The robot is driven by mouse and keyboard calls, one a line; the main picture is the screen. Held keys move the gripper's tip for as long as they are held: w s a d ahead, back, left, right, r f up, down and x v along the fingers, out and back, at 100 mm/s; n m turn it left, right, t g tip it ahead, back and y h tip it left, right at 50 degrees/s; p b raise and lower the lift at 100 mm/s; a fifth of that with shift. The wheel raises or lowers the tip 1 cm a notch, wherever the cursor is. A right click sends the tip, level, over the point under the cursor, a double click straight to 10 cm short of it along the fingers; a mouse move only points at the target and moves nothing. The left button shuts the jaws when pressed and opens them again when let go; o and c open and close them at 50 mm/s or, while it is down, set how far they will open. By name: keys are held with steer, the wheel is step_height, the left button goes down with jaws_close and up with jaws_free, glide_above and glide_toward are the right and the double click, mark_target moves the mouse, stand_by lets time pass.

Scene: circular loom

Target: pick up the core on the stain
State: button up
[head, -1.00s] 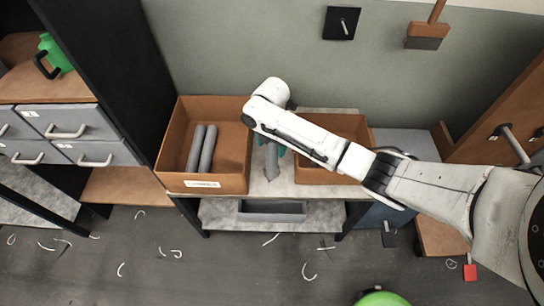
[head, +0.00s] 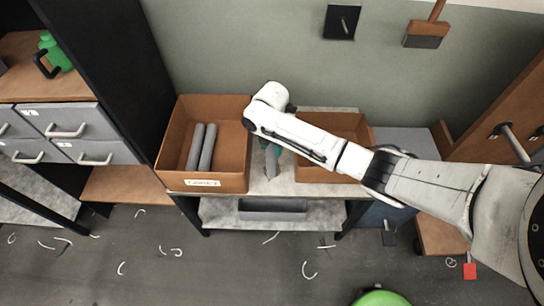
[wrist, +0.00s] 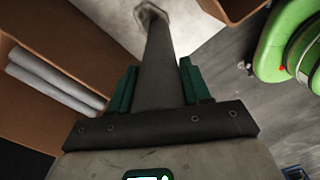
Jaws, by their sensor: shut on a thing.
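The core is a dark grey tube (wrist: 158,62) running up the middle of the wrist view. My gripper (wrist: 157,84) is shut on it, with one green finger on each side. The core's far end meets a brownish, rough-edged patch (wrist: 144,10) on the pale bench top, which looks like the stain. I cannot tell whether that end touches the surface. In the head view the core (head: 271,161) shows below my wrist, between two brown boxes, and my arm hides part of it.
The left box (head: 232,181) bears a label and holds two grey cores (head: 201,148). The right box (head: 325,176) is partly behind my arm. Both stand on the bench (head: 284,187). A grey tray (head: 272,212) sits on the shelf below. Pale scraps litter the floor.

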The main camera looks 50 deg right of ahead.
jaws_close()
steer(key=shift+r, duration=0.1)
steer(key=s+a+r+p, duration=0.3)
steer(key=s+a+r, duration=0.5)
steer(key=a+r, duration=0.3)
steer(key=shift+a+r, duration=0.2)
steer(key=shift+r, duration=0.75)
steer(key=shift+o, duration=2.1)
jaws_free()
jaws_close()
